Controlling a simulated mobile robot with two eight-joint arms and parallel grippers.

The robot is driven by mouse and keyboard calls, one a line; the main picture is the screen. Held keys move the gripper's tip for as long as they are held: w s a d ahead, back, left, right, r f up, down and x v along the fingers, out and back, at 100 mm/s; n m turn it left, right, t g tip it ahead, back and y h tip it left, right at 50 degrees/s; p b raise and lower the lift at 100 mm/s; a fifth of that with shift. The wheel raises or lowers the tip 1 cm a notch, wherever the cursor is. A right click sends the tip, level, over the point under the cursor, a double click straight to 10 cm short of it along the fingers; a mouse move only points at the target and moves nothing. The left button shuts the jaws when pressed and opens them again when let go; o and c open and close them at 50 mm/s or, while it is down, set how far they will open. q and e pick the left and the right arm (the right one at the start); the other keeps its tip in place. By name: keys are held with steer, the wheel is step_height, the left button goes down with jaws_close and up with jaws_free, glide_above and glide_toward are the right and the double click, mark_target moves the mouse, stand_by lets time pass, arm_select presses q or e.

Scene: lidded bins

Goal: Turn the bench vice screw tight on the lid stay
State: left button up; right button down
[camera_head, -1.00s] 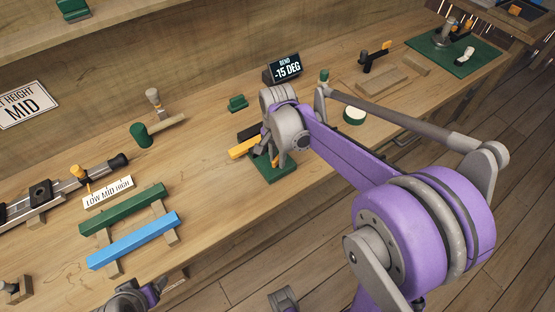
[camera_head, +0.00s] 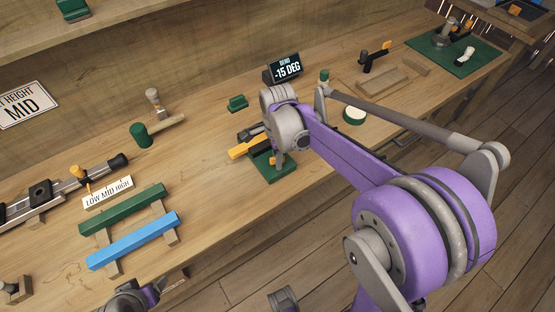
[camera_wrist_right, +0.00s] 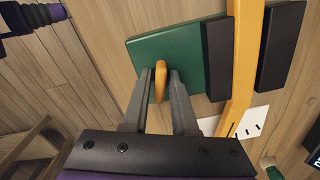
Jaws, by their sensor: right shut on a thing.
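The bench vice has a green base (camera_wrist_right: 140,45) and two black jaws, one near (camera_wrist_right: 218,60) and one far (camera_wrist_right: 281,45). The orange lid stay (camera_wrist_right: 243,70) lies between the jaws; I cannot tell if both touch it. The stay also shows in the head view (camera_head: 248,149), with the green base (camera_head: 276,168) below. My right gripper (camera_wrist_right: 162,78) is shut on the vice's orange screw handle (camera_wrist_right: 161,68), beside the near jaw. In the head view my right wrist hides much of the vice. Part of my left arm shows at the bottom left; its fingertips are not clear.
A green bar (camera_head: 120,211) and a blue bar (camera_head: 132,240) lie on supports at left. A mallet (camera_head: 150,131) lies farther back. Bare bench surrounds the vice's left side.

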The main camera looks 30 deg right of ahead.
steer(key=m, duration=0.4)
stand_by(0.3)
steer(key=m, duration=0.4)
steer(key=c, duration=1)
jaws_free()
steer(key=shift+o, duration=0.2)
